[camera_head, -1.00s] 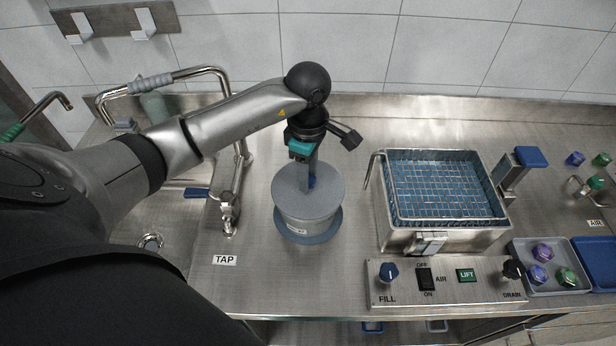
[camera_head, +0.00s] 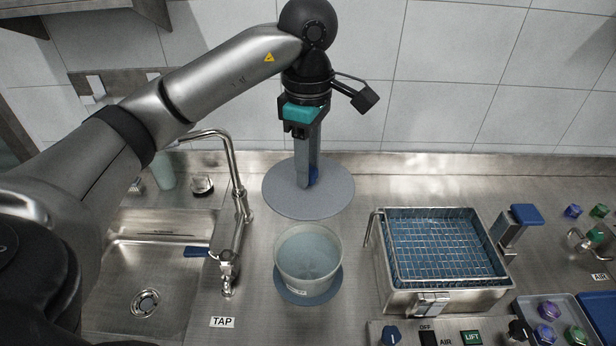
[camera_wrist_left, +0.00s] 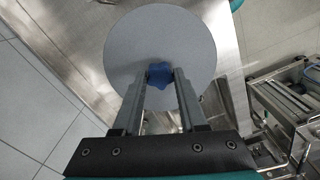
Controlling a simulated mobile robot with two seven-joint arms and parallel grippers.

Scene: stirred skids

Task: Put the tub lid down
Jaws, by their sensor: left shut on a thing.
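The tub lid (camera_head: 277,190) is a flat grey disc with a blue knob (camera_wrist_left: 160,74). My left gripper (camera_head: 308,180) is shut on the knob and holds the lid level, above and behind the tub. In the left wrist view the lid (camera_wrist_left: 185,40) lies beyond both fingers (camera_wrist_left: 158,84), with the knob between the fingertips. The tub (camera_head: 308,257) is a pale, round, open container on a blue round mat (camera_head: 309,298). Its inside shows and looks filled with cloudy liquid. My right gripper is not in view.
A sink (camera_head: 150,265) with a tap (camera_head: 228,275) is left of the tub. A steel bath with a wire basket (camera_head: 440,245) is to the right, with a control panel (camera_head: 400,335) in front. Bare counter (camera_head: 350,270) lies between tub and bath.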

